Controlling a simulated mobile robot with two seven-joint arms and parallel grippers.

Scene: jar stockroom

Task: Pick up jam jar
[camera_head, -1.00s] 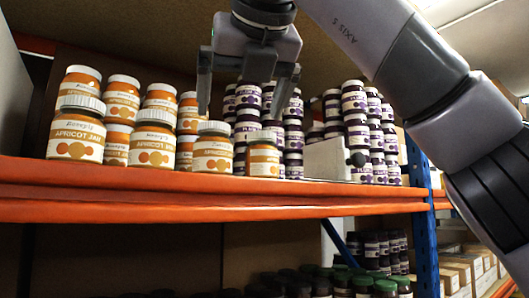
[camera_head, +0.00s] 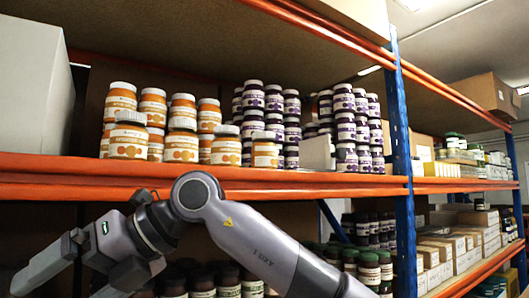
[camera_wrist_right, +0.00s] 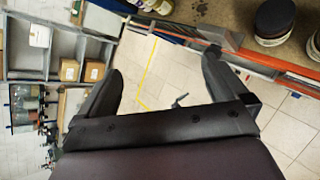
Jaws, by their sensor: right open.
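Apricot jam jars (camera_head: 128,143) with white lids and orange-and-white labels stand stacked on the orange-edged shelf (camera_head: 130,171), left of centre in the head view. Single front jars (camera_head: 226,150) stand nearer the shelf edge, one of them (camera_head: 265,154) at the right end. Plum jars (camera_head: 346,133) with purple labels are stacked to the right. My right gripper (camera_head: 58,287) is low at the left, below the shelf edge and apart from these jars. In the right wrist view its fingers (camera_wrist_right: 165,65) are spread with nothing between them. My left gripper is out of view.
A blue upright (camera_head: 403,150) stands right of the jars. A white block (camera_head: 317,153) sits in front of the plum jars. Dark jars (camera_head: 368,270) fill the lower shelf. The wrist view shows tiled floor (camera_wrist_right: 185,75) and a dark-lidded jar (camera_wrist_right: 275,20) at upper right.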

